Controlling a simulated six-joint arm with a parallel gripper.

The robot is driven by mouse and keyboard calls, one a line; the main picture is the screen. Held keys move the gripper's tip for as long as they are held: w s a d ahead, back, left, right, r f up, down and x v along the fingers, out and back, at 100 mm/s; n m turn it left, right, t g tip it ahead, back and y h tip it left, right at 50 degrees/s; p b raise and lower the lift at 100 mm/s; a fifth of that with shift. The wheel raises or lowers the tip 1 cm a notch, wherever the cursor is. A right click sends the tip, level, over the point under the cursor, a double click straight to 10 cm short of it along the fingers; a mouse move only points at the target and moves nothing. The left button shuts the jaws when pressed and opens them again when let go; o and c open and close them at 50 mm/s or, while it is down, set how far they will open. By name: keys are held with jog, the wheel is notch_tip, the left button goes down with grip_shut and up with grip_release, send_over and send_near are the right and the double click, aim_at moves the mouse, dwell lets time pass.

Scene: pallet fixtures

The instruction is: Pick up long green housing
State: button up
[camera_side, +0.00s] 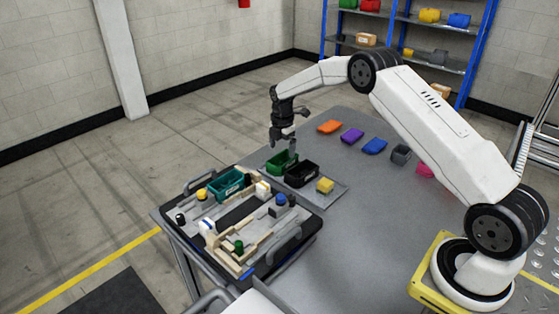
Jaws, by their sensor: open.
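A green open-topped housing (277,165) sits on a grey plate (330,197) on the table, left of a black housing (301,176). A longer teal-green housing (226,184) sits in the black pallet (178,240) further left. My gripper (283,148) points down just above the green housing on the plate, with its jaws open. Its fingertips overlap the housing's far side in this view, so I cannot tell whether they touch it.
The pallet holds several small parts and light wooden fixtures. Orange (330,127), purple (352,135), blue (374,146), grey and pink parts lie in a row on the right. The table front is clear.

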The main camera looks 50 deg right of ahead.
aim_at(282, 158)
jog(key=shift+f, duration=2.6)
jog(key=c, duration=1.2)
jog(key=shift+r, duration=0.2)
